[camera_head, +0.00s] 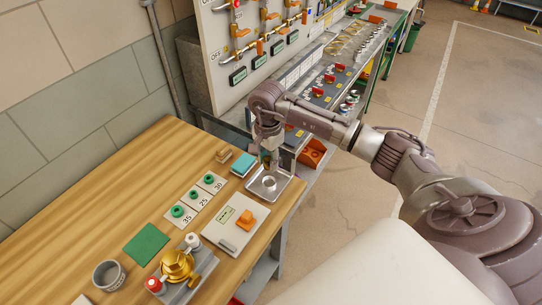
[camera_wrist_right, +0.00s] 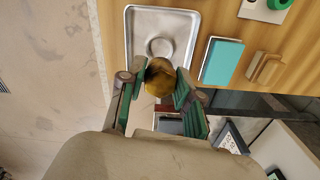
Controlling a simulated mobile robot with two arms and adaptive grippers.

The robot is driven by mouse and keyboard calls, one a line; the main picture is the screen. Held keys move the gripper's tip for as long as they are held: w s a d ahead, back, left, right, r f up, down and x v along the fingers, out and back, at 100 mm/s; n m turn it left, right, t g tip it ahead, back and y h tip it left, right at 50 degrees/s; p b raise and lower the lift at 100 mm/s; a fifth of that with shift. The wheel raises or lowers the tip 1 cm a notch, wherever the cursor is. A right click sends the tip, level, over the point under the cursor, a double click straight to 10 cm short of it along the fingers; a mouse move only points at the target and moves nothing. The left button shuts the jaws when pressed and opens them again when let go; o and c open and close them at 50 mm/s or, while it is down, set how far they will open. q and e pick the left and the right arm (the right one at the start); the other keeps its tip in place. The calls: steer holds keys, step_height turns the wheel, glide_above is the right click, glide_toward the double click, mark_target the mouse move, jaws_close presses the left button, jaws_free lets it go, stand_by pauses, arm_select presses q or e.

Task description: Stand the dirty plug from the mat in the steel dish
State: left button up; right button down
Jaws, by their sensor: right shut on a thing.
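My right gripper (camera_head: 266,157) hangs over the far right end of the bench, just beyond the steel dish (camera_head: 289,178). In the right wrist view my right gripper (camera_wrist_right: 158,92) is shut on a round, brownish-gold plug (camera_wrist_right: 160,76), held between the green pads. The steel dish also shows there (camera_wrist_right: 136,18), a shallow tray with a grey ring (camera_wrist_right: 160,40) lying in it. The plug appears just short of the ring in that view; its height above the dish is unclear. A green mat (camera_head: 146,244) lies bare on the bench. My left gripper is out of view.
A turquoise block (camera_head: 243,165) and a small wooden block (camera_head: 224,155) lie left of the dish. Green rings on numbered cards (camera_head: 197,194), a plate with an orange handle (camera_head: 229,229), a brass valve (camera_head: 177,264) and a grey cup (camera_head: 109,275) are nearer. A valve panel (camera_head: 220,60) stands behind.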

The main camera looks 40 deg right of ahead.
mark_target(269, 183)
steer(key=shift+a+f, duration=0.15)
steer(key=shift+f, duration=0.25)
steer(key=shift+f+b, duration=0.3)
steer(key=shift+f, duration=0.05)
steer(key=f, duration=0.1)
steer(key=f+b, duration=0.2)
steer(key=shift+d+f, duration=0.25)
steer(key=shift+f, duration=0.05)
steer(key=shift+f+b, duration=0.5)
steer(key=shift+b, duration=0.15)
steer(key=shift+b, duration=0.5)
steer(key=shift+f+b, duration=0.85)
steer(key=shift+b, duration=0.2)
stand_by(0.9)
